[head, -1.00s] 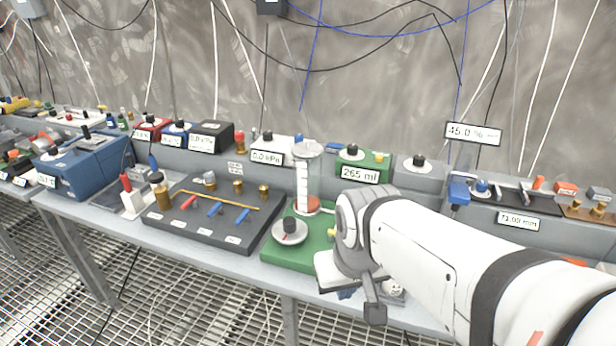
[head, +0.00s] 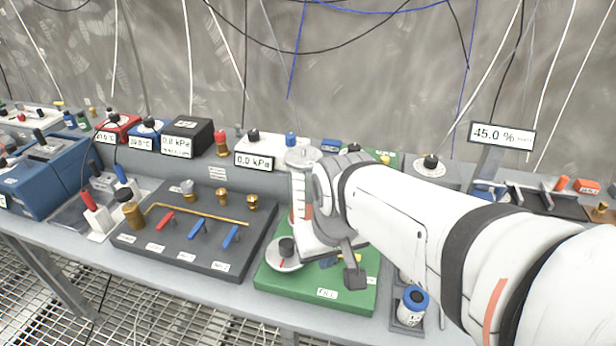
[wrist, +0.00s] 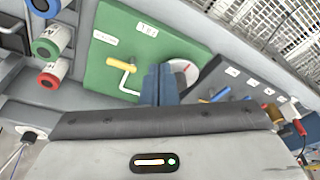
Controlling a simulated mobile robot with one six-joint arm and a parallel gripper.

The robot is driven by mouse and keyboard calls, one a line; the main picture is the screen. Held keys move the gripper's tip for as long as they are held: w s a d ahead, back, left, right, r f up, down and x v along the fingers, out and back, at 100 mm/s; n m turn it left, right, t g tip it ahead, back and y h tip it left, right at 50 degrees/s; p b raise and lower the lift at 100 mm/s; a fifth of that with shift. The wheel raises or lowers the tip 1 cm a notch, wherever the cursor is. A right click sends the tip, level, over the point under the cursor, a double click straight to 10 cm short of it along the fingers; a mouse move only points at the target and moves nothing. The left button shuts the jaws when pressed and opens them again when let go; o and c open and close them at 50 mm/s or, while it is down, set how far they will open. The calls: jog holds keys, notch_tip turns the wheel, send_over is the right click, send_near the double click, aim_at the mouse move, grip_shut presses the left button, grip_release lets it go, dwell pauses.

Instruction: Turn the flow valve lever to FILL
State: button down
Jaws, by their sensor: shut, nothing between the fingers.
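A green board (head: 300,291) carries a tall clear cylinder (head: 299,190), a white dial with a black knob (head: 285,255) and small white labels. In the wrist view a yellow lever (wrist: 120,62) lies on the same board (wrist: 100,75) beside a bent white tube. One label (wrist: 147,29) is near it, upside down; another label (wrist: 105,38) is too small to read. My gripper (wrist: 160,72) is shut and empty, its fingers over the board between the yellow lever and the dial (wrist: 185,75), which they partly hide. In the head view my wrist covers the lever's surroundings.
A dark panel (head: 150,238) with red and blue levers stands left of the board. A blue-capped white container (head: 411,306) stands to its right; in the wrist view green-capped (wrist: 44,47) and red-capped (wrist: 48,80) ones show too. Boxes with readouts line the back.

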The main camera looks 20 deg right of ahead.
jog(key=shift+a, duration=0.15)
jog(key=w+d+f+m+g+p, duration=0.1)
jog(key=w+d+f+m+g, duration=0.1)
jog(key=w+d, duration=0.6)
jog(key=w+d+f+m+g+y+p, duration=0.1)
jog(key=w+d+f+m+g, duration=0.1)
jog(key=w+d, duration=0.6)
jog(key=w+m+g, duration=0.1)
jog(key=w+m, duration=0.1)
jog(key=shift+w+f+m+y, duration=0.2)
jog(key=shift+f+m+y, duration=0.1)
jog(key=shift+f, duration=0.1)
jog(key=p+x, duration=0.1)
jog(key=x, duration=0.9)
jog(key=shift+f, duration=0.1)
jog(key=s+a, duration=0.1)
jog(key=s+p, duration=0.1)
jog(key=s, duration=0.1)
jog(key=shift+a, duration=0.35)
jog(key=shift+s+a, duration=0.15)
jog(key=shift+s, duration=0.05)
